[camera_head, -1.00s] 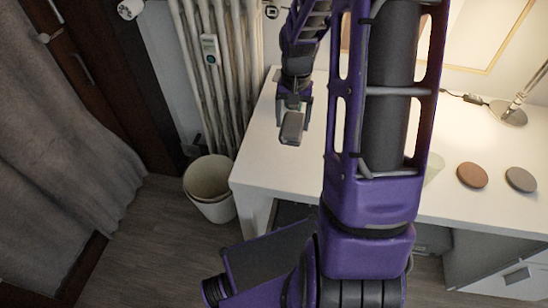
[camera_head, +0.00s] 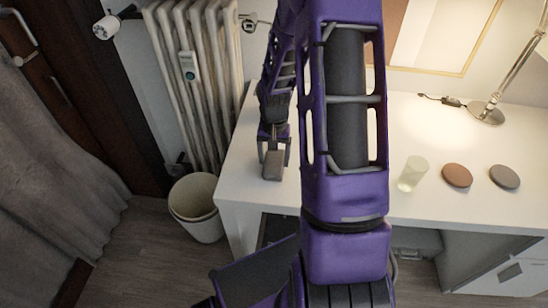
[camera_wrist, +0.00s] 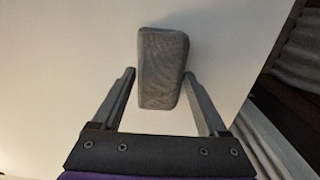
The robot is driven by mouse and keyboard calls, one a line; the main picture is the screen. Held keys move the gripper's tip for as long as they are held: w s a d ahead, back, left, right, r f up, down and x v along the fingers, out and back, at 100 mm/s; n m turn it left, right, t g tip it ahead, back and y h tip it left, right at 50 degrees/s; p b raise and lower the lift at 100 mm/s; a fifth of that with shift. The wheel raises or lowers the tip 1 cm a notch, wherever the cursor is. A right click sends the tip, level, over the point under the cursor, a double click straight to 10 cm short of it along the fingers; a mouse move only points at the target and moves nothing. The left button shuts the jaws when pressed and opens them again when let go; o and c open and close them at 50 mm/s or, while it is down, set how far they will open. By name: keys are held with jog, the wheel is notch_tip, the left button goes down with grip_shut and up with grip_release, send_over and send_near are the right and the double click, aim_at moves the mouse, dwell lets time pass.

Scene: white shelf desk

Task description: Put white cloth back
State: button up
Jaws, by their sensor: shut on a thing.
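My gripper (camera_head: 273,148) is over the left part of the white desk. It is shut on a small grey, fabric-textured block with rounded edges (camera_head: 273,165), which looks grey rather than white. In the wrist view the block (camera_wrist: 162,68) sits between the two fingertips of my gripper (camera_wrist: 159,80), with the pale desk surface behind it. I cannot tell whether the block touches the desk.
The white desk (camera_head: 240,180) is bare around the gripper. A pale translucent cup (camera_head: 412,174), a brown disc (camera_head: 457,175) and a grey disc (camera_head: 504,177) are at right, near a lamp (camera_head: 488,112). A bin (camera_head: 194,208) stands on the floor left of the desk.

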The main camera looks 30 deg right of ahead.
aim_at(274, 160)
jog(key=shift+f, duration=0.1)
jog(key=shift+f, duration=0.15)
jog(key=o, duration=1.2)
jog(key=shift+r, duration=0.2)
notch_tip(274, 160, up, 12)
jog(key=shift+r+p, duration=0.1)
jog(key=shift+p, duration=0.85)
